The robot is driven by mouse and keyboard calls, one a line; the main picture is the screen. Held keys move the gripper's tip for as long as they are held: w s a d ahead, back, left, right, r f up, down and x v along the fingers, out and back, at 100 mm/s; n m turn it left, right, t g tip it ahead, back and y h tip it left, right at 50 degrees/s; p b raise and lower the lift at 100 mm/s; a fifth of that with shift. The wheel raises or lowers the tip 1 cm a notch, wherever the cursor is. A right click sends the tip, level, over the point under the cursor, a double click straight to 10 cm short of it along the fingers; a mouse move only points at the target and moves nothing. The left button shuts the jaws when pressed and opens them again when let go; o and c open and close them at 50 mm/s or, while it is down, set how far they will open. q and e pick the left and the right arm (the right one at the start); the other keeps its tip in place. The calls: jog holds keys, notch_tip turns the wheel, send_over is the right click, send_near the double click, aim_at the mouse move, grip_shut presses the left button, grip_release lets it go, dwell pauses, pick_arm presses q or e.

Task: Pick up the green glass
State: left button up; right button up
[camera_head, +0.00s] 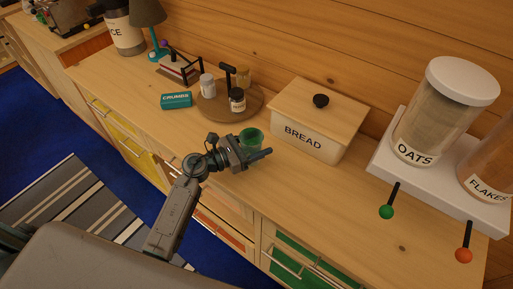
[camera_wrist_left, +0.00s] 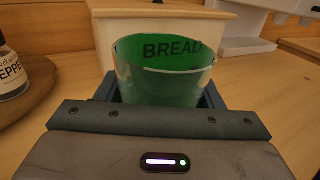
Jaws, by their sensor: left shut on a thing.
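The green glass (camera_head: 252,136) is a small see-through tumbler on the wooden counter, in front of the bread box. My left gripper (camera_head: 258,152) is shut on it, with a finger reaching along its near side. In the left wrist view the glass (camera_wrist_left: 163,75) stands upright between the fingers, and the word BREAD shows through it. The lower part of the glass is hidden by the gripper. I cannot tell whether its base touches the counter. My right gripper is not in view.
The cream bread box (camera_head: 305,135) stands just behind the glass. A round wooden tray (camera_head: 215,112) with jars is to the left. A white dispenser stand (camera_head: 425,165) with OATS and FLAKES is at right. The counter (camera_head: 330,205) is clear in front of the bread box.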

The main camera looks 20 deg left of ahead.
pick_arm(q)
jog(key=shift+r, duration=0.65)
jog(key=s+a+r+b, duration=0.1)
jog(key=s+a+b, duration=0.5)
jog(key=s, duration=0.7)
jog(key=shift+a+r+b, duration=0.35)
jog(key=shift+a, duration=0.95)
